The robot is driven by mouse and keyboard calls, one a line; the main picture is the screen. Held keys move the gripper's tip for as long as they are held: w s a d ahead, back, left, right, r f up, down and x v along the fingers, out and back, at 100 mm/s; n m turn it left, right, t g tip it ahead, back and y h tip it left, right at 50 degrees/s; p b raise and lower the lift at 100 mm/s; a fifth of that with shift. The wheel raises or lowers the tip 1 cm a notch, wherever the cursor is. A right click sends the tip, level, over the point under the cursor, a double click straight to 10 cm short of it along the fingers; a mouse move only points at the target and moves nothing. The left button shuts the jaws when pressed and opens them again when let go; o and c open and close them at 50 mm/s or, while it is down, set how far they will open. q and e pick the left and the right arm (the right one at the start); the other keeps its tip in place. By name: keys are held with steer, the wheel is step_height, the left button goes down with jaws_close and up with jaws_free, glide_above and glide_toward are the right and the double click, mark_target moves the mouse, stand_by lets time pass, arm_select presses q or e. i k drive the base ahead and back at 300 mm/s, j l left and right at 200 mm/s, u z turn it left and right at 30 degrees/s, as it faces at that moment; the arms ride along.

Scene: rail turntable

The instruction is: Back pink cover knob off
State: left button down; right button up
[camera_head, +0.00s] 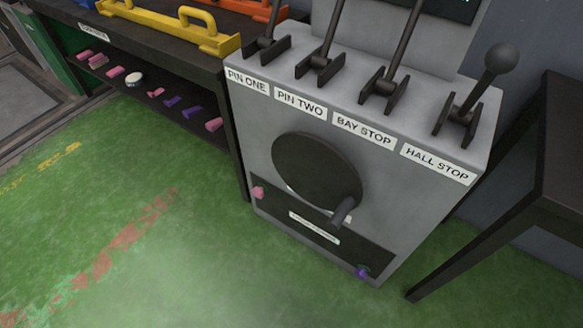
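A pink knob (258,192) sits at the upper left end of a dark cover panel (378,247) low on the front of a grey lever cabinet (252,128). A purple knob (362,272) sits at the panel's lower right end. A small white label, too small to read, is on the panel between them. A large dark disc (305,165) with a crank handle (343,210) stands in front of the panel and hides part of its upper edge. Neither of my grippers is in view.
Several levers rise from the cabinet top above labels such as PIN ONE. A dark bench (150,45) at left has a yellow handled piece (180,30) on top and pink and purple pieces on its lower shelf. A dark table (560,150) stands right. Green floor in front is clear.

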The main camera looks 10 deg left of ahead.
mark_target(257, 191)
steer(key=j+u, duration=0.1)
steer(key=j, duration=0.55)
steer(key=i+j, duration=0.1)
steer(key=j, duration=0.55)
steer(key=i+j+u, duration=0.15)
steer(key=j, duration=1.1)
steer(key=u, duration=0.05)
